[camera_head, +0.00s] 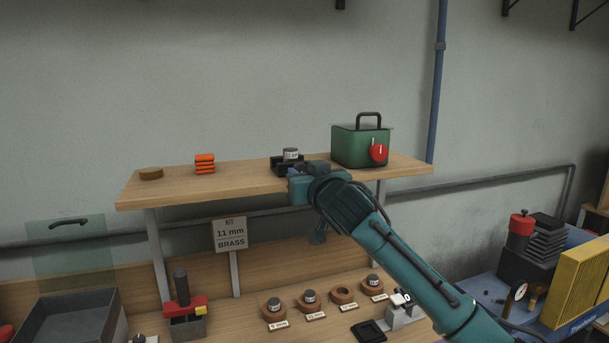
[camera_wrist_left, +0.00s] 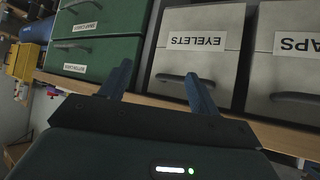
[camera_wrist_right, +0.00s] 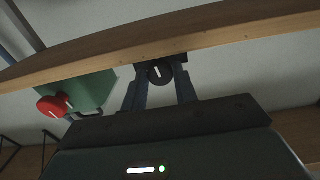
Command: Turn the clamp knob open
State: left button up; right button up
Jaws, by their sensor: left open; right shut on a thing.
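The dark clamp (camera_head: 278,166) sits at the front edge of the wooden shelf, with a metal die (camera_head: 291,153) in it. My right gripper (camera_head: 297,174) reaches up to the clamp's front, and its arm hides part of the clamp and the knob in the head view. In the right wrist view, the black round clamp knob (camera_wrist_right: 159,73) with a white mark lies between the fingers, under the shelf edge. The right gripper (camera_wrist_right: 160,88) is shut on it. The mark stands nearly upright in that view. My left gripper (camera_wrist_left: 160,82) is open and empty, facing labelled drawers.
A green box (camera_head: 350,145) with a red knob (camera_head: 378,152) stands to the right on the shelf (camera_head: 230,188). Orange pieces (camera_head: 205,163) and a wooden ring (camera_head: 150,173) lie left. Below, several ring holders with dies (camera_head: 309,301) stand on the bench. A sign (camera_head: 229,234) reads 11 mm brass.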

jog(key=shift+n, duration=1.3)
jog(key=o, duration=1)
jog(key=shift+c, duration=0.2)
jog(key=b+v, duration=0.3)
jog(key=v, duration=1)
